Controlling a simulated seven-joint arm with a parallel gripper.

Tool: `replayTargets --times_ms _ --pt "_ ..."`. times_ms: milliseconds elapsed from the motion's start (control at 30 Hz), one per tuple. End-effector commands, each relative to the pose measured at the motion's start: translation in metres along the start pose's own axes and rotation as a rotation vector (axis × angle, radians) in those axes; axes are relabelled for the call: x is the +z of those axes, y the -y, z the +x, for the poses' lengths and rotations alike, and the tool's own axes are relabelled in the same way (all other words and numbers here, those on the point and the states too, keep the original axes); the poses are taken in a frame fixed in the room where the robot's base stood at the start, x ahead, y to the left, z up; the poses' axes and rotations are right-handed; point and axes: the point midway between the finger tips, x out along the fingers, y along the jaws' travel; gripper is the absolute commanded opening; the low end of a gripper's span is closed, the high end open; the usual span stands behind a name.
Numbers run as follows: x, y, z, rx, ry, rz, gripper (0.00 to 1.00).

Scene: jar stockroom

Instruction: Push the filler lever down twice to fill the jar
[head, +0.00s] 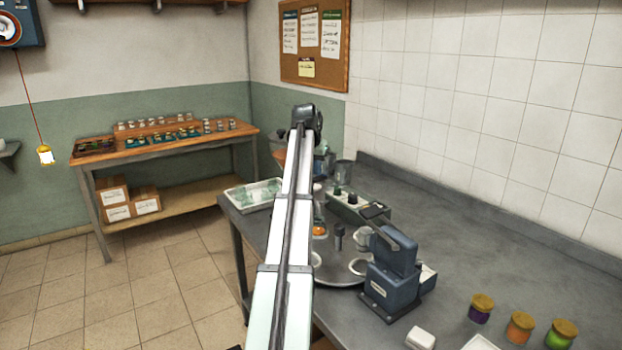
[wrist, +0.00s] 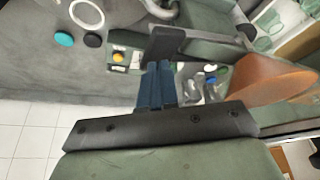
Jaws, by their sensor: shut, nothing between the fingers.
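In the wrist view my gripper (wrist: 155,68) has its blue fingers together, with nothing between them. A dark bar (wrist: 195,46), possibly the filler lever, lies just past the fingertips; I cannot tell whether they touch it. A copper-orange cone (wrist: 265,80), perhaps the filler's hopper, is to the right. Small clear glassware (wrist: 198,83) with a blue top shows beside the fingers; I cannot tell whether the jar to be filled is among it. In the head view my arm hides the gripper and most of what stands behind it.
In the head view a blue machine (head: 392,270) stands on the grey bench (head: 480,255). Behind it is a green box with dark knobs (head: 350,209). A tray of glassware (head: 237,197) is at the bench's left edge. Several lidded jars (head: 520,328) stand at the front right.

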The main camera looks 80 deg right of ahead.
Motion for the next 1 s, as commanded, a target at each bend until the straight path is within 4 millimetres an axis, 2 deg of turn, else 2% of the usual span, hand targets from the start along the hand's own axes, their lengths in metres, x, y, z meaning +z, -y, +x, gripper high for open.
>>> replayTargets --times_ms 1000 --pt "0.01 -0.001 0.022 -0.001 0.0 0.0 0.0"
